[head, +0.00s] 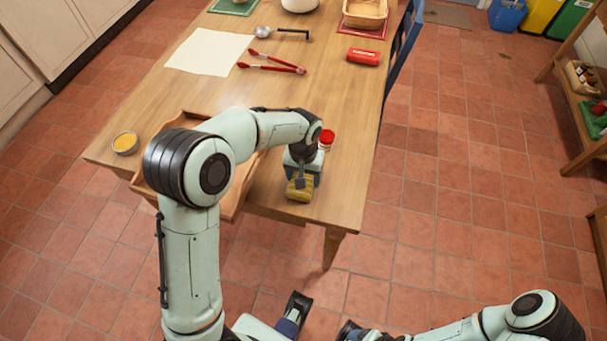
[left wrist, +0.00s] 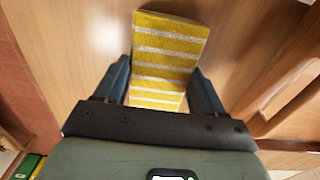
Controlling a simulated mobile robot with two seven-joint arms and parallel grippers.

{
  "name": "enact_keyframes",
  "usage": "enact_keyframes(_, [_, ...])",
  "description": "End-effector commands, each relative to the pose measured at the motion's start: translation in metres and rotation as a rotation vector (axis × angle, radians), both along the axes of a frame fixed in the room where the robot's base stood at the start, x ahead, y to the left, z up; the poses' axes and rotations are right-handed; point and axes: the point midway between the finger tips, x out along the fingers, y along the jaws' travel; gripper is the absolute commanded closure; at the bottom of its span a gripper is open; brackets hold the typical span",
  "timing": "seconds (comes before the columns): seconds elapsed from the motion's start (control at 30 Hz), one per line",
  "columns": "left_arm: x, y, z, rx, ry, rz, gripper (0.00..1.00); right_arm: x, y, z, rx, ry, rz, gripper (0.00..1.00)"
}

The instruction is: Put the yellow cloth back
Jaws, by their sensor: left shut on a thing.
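The yellow cloth (head: 299,189) with pale stripes is at the near right part of the wooden table. It also shows in the left wrist view (left wrist: 168,50), reaching out from between the fingers. My left gripper (head: 302,170) is shut on it and points down near the table's front edge. In the left wrist view one finger of the gripper (left wrist: 160,88) is on each side of the cloth. Whether the cloth touches the tabletop is unclear. My right arm is at the bottom edge of the head view, low beside the table; its gripper (head: 350,330) is largely cut off.
A wooden tray (head: 231,207) lies left of the cloth, partly hidden by my left arm. A yellow-filled bowl (head: 125,142), red tongs (head: 272,68), a ladle (head: 283,32) and a red cylinder (head: 363,57) are further off. Mid-table is clear.

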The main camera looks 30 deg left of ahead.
Motion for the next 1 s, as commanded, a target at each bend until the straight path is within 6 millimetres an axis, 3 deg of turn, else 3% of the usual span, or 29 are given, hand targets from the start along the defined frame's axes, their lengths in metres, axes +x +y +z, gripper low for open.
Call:
enact_keyframes(0.03, [0.0,0.0,-0.002,0.0,0.001,0.0,0.24,0.0,0.0,-0.001,0.0,-0.001,0.0,0.23])
enact_keyframes(0.1, [0.0,0.0,-0.001,0.0,0.001,0.0,0.05,0.0,0.0,0.0,0.0,-0.001,0.0,0.23])
enact_keyframes(0.47, [0.0,0.0,0.005,0.0,0.0,0.0,0.05,0.0,0.0,0.002,0.0,0.001,0.0,0.23])
enact_keyframes(0.57, [0.001,0.0,0.017,0.0,-0.003,0.0,0.05,-0.001,0.0,0.003,0.0,0.003,0.001,0.23])
enact_keyframes(1.0, [0.0,0.0,0.105,0.0,-0.001,0.0,0.05,-0.002,0.0,0.014,0.002,0.013,0.003,0.23])
